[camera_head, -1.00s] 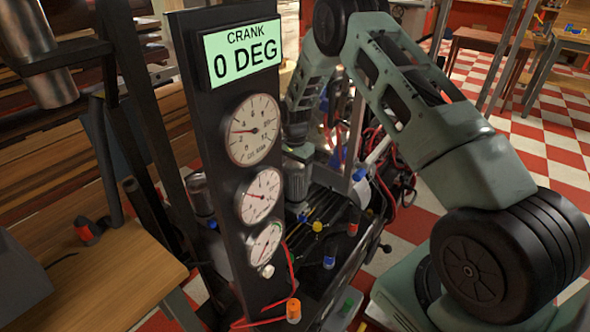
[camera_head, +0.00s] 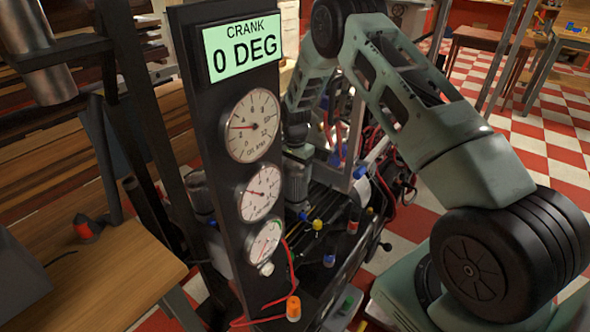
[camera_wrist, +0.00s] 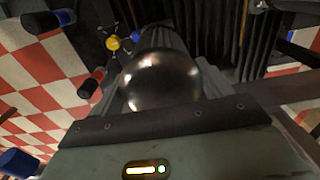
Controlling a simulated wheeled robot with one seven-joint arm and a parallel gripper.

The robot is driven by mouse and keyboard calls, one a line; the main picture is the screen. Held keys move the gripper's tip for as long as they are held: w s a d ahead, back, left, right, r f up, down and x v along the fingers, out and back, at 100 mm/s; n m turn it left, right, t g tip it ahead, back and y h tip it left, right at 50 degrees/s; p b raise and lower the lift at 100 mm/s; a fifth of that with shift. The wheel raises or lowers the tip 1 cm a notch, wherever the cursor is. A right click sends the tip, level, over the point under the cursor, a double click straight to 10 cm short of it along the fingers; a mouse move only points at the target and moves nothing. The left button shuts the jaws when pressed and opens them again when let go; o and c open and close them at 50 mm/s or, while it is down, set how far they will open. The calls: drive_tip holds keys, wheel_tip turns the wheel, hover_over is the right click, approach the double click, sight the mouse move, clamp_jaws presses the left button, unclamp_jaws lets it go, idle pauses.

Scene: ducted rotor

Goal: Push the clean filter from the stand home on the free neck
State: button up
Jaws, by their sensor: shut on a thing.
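A dark, glossy, rounded filter (camera_wrist: 160,80) fills the middle of the wrist view, directly in front of my gripper (camera_wrist: 162,118). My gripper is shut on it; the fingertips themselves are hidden. In the head view my arm reaches down behind the gauge panel, and the panel and arm links cover most of the gripper area. I cannot make out the free neck or the stand for certain in either view.
The gauge panel (camera_head: 235,130) reading "CRANK 0 DEG" stands close in front of the work area. A yellow star-shaped handle (camera_head: 317,224) also shows in the wrist view (camera_wrist: 113,43). Red hoses and an orange-capped fitting (camera_head: 293,308) are nearby. A wooden bench (camera_head: 110,270) is at left.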

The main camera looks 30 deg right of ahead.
drive_tip(key=shift+f+b, duration=0.85)
drive_tip(key=shift+f, duration=0.75)
drive_tip(key=o, duration=1)
drive_tip(key=shift+c, duration=0.2)
wheel_tip(320, 180, up, 18)
drive_tip(key=shift+f+p, duration=0.25)
drive_tip(key=shift+p, duration=0.2)
drive_tip(key=shift+s, duration=0.1)
